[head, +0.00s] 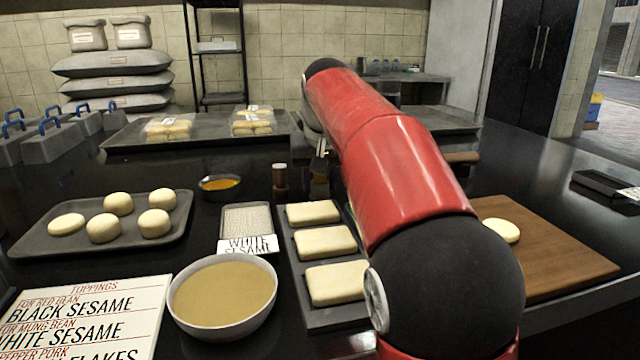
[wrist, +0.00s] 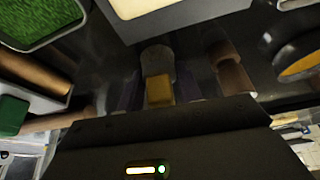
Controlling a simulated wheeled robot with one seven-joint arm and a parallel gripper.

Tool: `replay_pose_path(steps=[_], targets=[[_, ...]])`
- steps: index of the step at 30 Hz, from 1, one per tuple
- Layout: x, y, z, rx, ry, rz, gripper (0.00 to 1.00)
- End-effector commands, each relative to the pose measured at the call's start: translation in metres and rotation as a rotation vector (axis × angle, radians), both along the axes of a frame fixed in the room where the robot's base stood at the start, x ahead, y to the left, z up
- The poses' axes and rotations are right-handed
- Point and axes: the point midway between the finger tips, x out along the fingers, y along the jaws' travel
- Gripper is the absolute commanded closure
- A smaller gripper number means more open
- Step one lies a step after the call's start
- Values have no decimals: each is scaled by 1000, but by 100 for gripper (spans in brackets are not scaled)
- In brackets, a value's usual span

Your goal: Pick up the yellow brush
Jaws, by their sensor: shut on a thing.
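The yellow brush (wrist: 159,91) shows in the wrist view as a small yellow block just beyond my gripper's dark body, with a grey rounded piece above it in the picture. My gripper (wrist: 158,84) is shut on it, with a dim dark finger on each side. Whether the brush touches the counter cannot be told. In the head view my red arm reaches out over the counter, and the gripper end and the brush are mostly hidden behind it.
A bottle (head: 280,180) and an orange-filled bowl (head: 220,185) stand left of the arm's end. A dough tray (head: 322,318), a sesame tray (head: 246,216) and a large batter bowl (head: 222,327) are nearer. A wooden board (head: 560,255) lies at right.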

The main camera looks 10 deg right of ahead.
Motion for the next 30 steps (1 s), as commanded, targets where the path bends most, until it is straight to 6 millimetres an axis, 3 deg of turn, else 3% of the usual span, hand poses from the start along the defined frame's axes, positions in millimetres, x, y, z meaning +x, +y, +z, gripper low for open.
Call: replay_pose_path(steps=[8, 19, 30], targets=[[1, 0, 13, 0, -3, 0, 84], [1, 0, 83, 0, -3, -1, 84], [0, 0, 100, 0, -1, 0, 84]])
